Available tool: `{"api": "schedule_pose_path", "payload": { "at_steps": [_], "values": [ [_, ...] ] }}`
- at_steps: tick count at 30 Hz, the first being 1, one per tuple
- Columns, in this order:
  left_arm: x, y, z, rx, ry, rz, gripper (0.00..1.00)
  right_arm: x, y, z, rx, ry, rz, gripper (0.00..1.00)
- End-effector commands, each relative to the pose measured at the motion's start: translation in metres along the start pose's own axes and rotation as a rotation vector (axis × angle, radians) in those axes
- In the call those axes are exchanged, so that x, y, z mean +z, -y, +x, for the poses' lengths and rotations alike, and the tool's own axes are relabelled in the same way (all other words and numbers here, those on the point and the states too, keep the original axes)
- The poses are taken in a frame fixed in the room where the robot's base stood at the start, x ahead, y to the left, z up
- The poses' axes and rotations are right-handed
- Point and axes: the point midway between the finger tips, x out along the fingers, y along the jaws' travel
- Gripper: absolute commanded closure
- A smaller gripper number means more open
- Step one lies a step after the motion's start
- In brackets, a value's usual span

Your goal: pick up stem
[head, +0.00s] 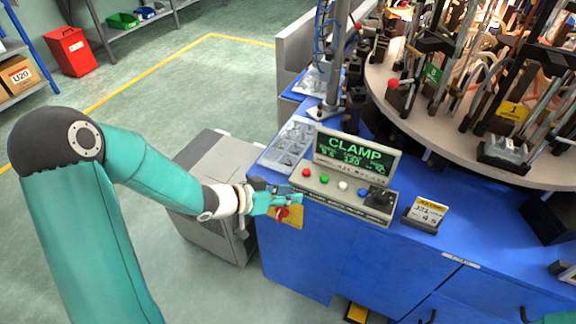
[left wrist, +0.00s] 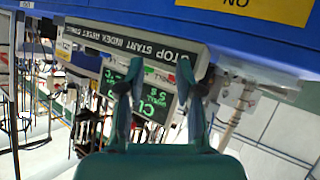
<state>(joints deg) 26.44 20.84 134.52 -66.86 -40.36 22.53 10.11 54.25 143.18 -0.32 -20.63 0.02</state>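No stem can be told for certain in either view. A grey compartment tray (head: 288,147) on the blue bench, left of the control panel, holds small pale shapes too small to make out. My left gripper (head: 290,199) is in front of the bench edge, low and left of the control panel (head: 343,187), near a red knob (head: 282,213) on a yellow plate. In the left wrist view my left gripper's two fingers (left wrist: 160,68) stand apart with nothing held between them, and the panel is behind them.
The CLAMP display (head: 352,153) stands on the panel, with a small card stand (head: 427,213) to its right. A round turntable (head: 395,108) crowded with fixtures fills the upper right. A grey cabinet (head: 208,165) stands left of the blue bench (head: 470,230). Floor at left is open.

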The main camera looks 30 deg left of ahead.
Motion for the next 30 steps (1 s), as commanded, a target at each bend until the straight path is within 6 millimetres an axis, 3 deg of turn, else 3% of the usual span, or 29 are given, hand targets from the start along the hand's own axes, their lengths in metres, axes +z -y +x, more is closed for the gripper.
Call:
{"api": "schedule_pose_path", "payload": {
  "at_steps": [1,6,11,16,24,30],
  "values": [
    [-0.012,0.019,-0.019,-0.043,-0.038,0.059,0.65,0.0,-0.003,0.008,0.0,0.0,0.0,0.54],
    [-0.038,0.06,-0.07,-0.178,-0.098,0.148,0.65,0.0,-0.006,0.017,0.0,0.0,0.0,0.54],
    [-0.041,0.079,-0.089,-0.248,-0.113,0.152,0.65,0.0,-0.008,0.021,0.0,0.0,0.0,0.54],
    [-0.042,0.085,-0.067,-0.245,-0.111,0.147,0.65,0.0,-0.009,0.025,0.0,0.0,0.0,0.54],
    [-0.05,0.098,-0.01,-0.244,-0.11,0.147,0.65,0.0,-0.011,0.03,0.0,0.0,0.0,0.54],
    [-0.054,0.105,0.015,-0.247,-0.109,0.147,0.65,0.0,-0.011,0.03,0.0,0.0,0.0,0.54]
  ]
}}
